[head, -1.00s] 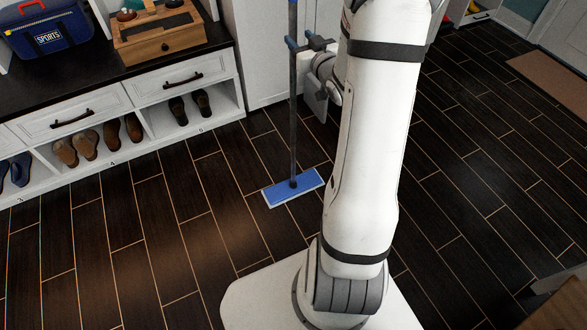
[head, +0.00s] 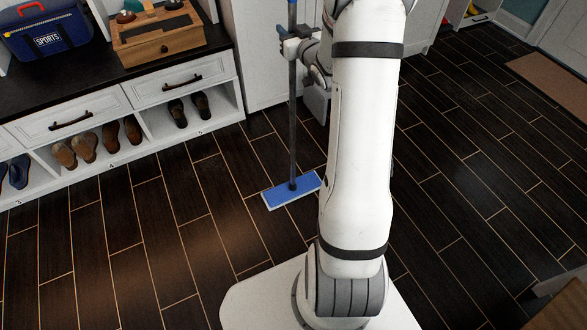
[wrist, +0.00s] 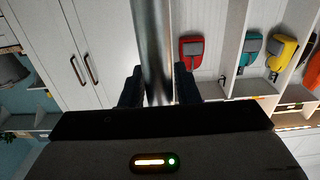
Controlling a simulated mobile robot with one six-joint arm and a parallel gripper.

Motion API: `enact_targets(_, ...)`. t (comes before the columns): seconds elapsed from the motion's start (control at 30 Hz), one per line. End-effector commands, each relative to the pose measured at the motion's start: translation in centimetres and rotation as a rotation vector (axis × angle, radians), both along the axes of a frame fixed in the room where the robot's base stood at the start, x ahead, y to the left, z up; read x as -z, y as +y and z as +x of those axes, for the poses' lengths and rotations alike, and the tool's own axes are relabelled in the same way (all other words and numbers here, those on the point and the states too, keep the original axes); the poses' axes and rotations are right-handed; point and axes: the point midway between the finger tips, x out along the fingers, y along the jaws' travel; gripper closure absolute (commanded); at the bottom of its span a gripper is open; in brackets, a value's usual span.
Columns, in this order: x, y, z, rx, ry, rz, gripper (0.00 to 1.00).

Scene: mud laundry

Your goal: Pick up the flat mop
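The flat mop (head: 292,130) stands upright on the floor, with a dark pole, a blue upper end and a flat blue head (head: 291,190) edged in pale grey. My gripper (head: 291,40) is at the upper part of the pole, with its fingers on both sides of it. In the wrist view the grey pole (wrist: 151,50) runs between the two dark fingers of my gripper (wrist: 159,88). The fingers are close against the pole, and my gripper looks shut on it. The pole's top is out of the head view.
A white bench (head: 60,125) with drawers and shoes stands at the left. It carries a blue sports bag (head: 48,30) and a wooden box (head: 157,35). A white cabinet (head: 255,50) is close behind the mop.

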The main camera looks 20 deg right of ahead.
Motion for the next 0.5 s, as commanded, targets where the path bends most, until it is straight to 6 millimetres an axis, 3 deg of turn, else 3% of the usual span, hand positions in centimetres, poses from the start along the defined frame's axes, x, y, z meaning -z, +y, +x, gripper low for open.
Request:
enact_targets(0.33,0.0,-0.04,-0.03,0.001,0.0,0.0,1.0)
enact_targets(0.5,-0.13,-0.06,-0.02,0.001,-0.002,-0.001,1.0)
